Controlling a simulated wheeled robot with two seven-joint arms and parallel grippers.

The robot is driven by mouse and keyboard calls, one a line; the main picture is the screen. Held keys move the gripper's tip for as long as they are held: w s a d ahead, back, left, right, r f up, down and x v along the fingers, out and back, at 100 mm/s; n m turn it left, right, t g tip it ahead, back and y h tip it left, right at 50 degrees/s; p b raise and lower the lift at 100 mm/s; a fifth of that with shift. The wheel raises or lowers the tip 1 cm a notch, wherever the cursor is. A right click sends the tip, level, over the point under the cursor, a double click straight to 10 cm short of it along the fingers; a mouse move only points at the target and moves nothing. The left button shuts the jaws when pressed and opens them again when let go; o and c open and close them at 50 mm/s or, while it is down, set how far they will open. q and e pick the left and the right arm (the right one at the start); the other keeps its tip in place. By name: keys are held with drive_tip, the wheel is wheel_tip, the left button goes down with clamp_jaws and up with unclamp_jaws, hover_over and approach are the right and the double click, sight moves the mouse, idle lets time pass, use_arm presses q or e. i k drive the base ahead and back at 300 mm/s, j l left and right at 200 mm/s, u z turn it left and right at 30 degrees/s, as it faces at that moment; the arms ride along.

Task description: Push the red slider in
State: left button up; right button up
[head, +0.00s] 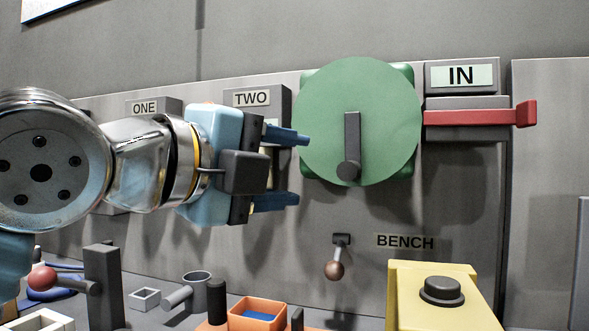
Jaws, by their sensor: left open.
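The red slider (470,118) sticks out to the right from a grey housing (466,103) under the "IN" label (461,76), at the upper right of the head view. It ends in a thicker red block. My left gripper (302,169) comes in from the left and points right, with its two dark blue fingers apart and nothing between them. It is in front of the panel, left of the green disc and well apart from the slider. My right gripper does not show.
A green disc (385,135) with a grey handle (351,140) lies between my gripper and the slider. Below are a small lever (335,268), a yellow box with a black button (441,289), an orange bin (258,309) and a red-knobbed lever (44,280). The panel below the slider is clear.

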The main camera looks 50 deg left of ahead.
sight(525, 115)
drive_tip(key=k+l, duration=0.1)
drive_tip(key=k, duration=0.4)
drive_tip(key=k+l, duration=0.15)
drive_tip(key=k, duration=0.35)
drive_tip(key=k+l, duration=0.1)
drive_tip(key=k, duration=0.4)
